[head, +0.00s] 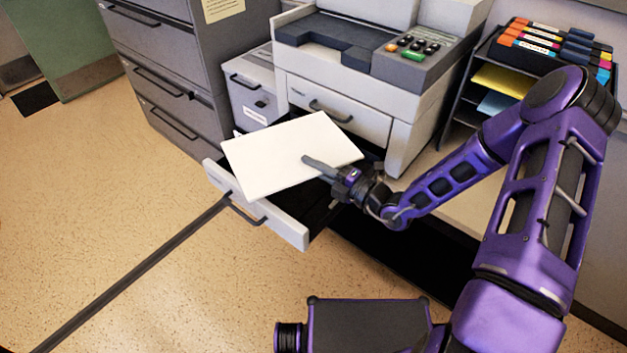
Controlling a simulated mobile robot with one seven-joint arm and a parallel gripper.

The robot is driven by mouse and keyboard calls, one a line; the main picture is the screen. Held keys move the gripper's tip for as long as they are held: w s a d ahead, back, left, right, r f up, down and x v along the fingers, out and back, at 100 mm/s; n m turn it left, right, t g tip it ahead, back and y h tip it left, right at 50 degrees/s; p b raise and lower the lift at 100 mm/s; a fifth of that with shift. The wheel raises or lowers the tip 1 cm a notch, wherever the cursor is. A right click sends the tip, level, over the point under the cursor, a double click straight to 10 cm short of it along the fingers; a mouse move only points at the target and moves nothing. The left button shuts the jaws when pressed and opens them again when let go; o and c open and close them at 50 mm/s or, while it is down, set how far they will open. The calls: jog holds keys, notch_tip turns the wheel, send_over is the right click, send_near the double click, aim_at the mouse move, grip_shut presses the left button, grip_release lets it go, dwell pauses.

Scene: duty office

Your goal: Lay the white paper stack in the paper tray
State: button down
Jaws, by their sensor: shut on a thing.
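The white paper stack (275,152) is a flat, pale slab held over the open paper tray. My gripper (318,164) is shut on the right edge of the stack, with one dark finger lying across its top. The lower finger is hidden under the stack. The paper tray (283,224) is a pulled-out drawer at the base of the copier, with a light grey front, a dark handle and a dark inside. The stack covers much of the tray opening, and I cannot tell how high it is above the tray.
The copier (330,85) stands behind the tray, with a shut drawer above it. Grey filing cabinets (175,60) stand at the left. A shelf organiser (497,83) with folders and binders is at the right. The floor (100,190) at left is open, crossed by a dark strip.

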jog(key=shift+w+d+f, duration=0.1)
jog(key=shift+f, duration=1.4)
jog(key=shift+w+f, duration=0.1)
jog(key=shift+f, duration=1.35)
jog(key=shift+f, duration=0.1)
jog(key=shift+f, duration=0.15)
jog(key=c, duration=1)
grip_release()
jog(key=shift+o, duration=0.2)
jog(key=shift+f+b, duration=0.1)
jog(key=shift+b, duration=0.35)
jog(key=v, duration=1.7)
jog(key=shift+s+r, duration=0.35)
